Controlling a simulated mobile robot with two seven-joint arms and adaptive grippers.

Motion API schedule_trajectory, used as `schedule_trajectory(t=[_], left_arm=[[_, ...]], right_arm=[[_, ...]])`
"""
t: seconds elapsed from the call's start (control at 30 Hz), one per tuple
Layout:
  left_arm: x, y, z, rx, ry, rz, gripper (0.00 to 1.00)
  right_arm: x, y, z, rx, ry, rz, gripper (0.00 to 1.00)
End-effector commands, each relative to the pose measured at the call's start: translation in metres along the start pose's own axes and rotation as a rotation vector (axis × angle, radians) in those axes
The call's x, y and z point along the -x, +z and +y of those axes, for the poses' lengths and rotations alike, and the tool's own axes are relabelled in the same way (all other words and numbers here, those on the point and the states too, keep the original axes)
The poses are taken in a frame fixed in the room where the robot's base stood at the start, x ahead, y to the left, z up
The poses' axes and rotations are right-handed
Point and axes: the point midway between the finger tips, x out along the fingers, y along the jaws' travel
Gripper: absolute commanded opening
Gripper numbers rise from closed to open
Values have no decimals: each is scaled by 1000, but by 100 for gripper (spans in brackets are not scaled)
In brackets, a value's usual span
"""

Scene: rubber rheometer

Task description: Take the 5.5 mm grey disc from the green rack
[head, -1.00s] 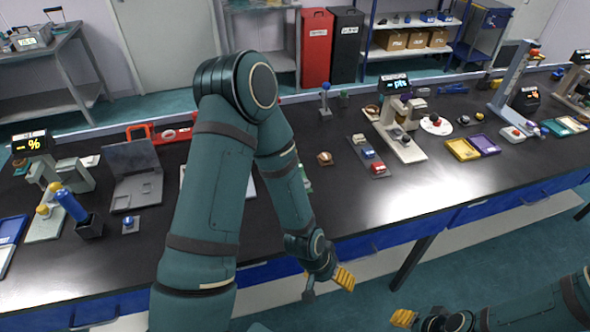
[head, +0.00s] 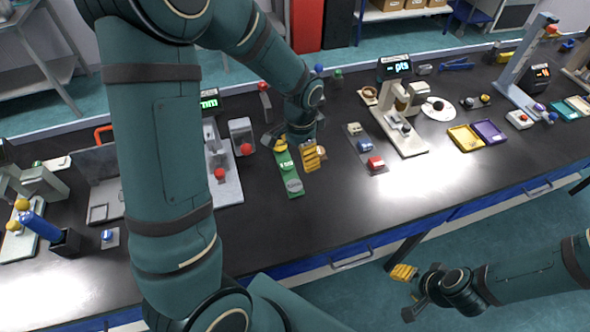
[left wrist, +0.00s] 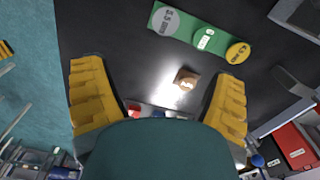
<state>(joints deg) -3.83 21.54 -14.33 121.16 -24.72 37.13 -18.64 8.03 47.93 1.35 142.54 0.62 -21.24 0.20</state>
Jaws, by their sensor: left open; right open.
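The green rack (head: 283,165) lies on the dark bench in the head view, below my left gripper (head: 297,150). The grey disc (head: 294,186) sits at its near end. In the left wrist view the rack (left wrist: 188,29) runs across the top, with the grey disc (left wrist: 168,20), marked 5.5 mm, at its left end. A yellow disc (left wrist: 238,52) is at its right end, with a white label between. My right gripper (head: 408,290) is open and empty in front of the bench.
A small brown block (left wrist: 186,79) lies beside the rack. A grey instrument (head: 228,185) stands left of the rack. A dark tray (head: 378,166) with red and blue pieces and a beige instrument (head: 405,135) are to the right. Bare bench lies in front of the rack.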

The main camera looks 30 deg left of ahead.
Motion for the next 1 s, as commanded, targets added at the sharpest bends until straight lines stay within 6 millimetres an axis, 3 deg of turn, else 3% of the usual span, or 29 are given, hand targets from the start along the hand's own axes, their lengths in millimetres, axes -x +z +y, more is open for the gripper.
schedule_trajectory(t=[0.17,0.5,0.77,1.0], left_arm=[[-10,0,0,1,2,-2,86],[-71,1,0,2,3,-4,86],[-89,2,-1,3,1,0,86],[-120,11,-6,3,3,-3,86]], right_arm=[[-1,0,1,-1,1,-1,47],[-9,1,3,-1,2,-1,47],[-10,2,4,-1,3,0,47],[-12,2,4,0,3,0,47]])
